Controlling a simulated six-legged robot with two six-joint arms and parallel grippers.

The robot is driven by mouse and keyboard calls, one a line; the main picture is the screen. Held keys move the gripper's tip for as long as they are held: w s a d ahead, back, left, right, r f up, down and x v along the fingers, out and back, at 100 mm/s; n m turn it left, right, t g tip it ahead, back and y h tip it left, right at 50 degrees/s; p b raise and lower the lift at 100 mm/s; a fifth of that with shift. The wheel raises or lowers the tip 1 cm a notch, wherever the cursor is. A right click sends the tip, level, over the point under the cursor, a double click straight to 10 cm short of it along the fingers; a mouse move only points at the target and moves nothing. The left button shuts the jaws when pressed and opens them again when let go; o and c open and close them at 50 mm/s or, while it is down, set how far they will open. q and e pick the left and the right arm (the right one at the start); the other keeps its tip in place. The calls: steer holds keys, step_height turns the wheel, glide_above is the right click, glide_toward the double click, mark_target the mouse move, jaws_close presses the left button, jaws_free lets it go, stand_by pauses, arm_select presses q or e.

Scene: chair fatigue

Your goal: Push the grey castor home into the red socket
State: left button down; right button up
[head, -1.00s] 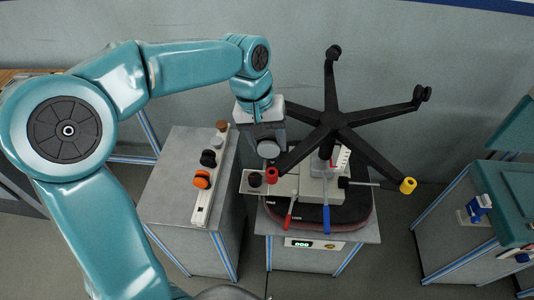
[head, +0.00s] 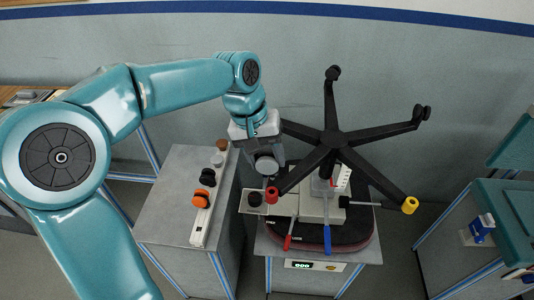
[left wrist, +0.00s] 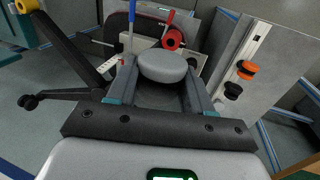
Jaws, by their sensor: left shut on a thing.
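The grey castor (head: 266,164) is a round pale disc held between the fingers of my left gripper (head: 264,152). In the left wrist view, the castor (left wrist: 165,66) sits between both fingers of the gripper (left wrist: 160,90). The red socket (head: 271,195) is at the end of the black chair base's near-left leg (head: 300,174). It also shows in the left wrist view (left wrist: 173,38), just beyond the castor. In the head view the castor appears above the socket and apart from it. My right gripper is not in view.
The chair base stands on a fixture (head: 311,208) with a red lever (head: 289,235) and blue lever (head: 327,239). A yellow socket (head: 410,205) ends another leg. A rack on the left bench holds orange (head: 201,199) and black (head: 208,177) castors.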

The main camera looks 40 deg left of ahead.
arm_select(q)
steer(key=shift+f+b, duration=1.2)
steer(key=shift+f, duration=0.75)
steer(key=shift+f+b, duration=1.15)
steer(key=shift+f, duration=0.6)
steer(key=shift+c, duration=1.9)
jaws_free()
steer(key=shift+r, duration=0.1)
steer(key=p, duration=0.2)
glide_toward(266, 168)
steer(key=a, duration=0.1)
steer(key=w+a, duration=0.1)
steer(key=shift+a, duration=0.4)
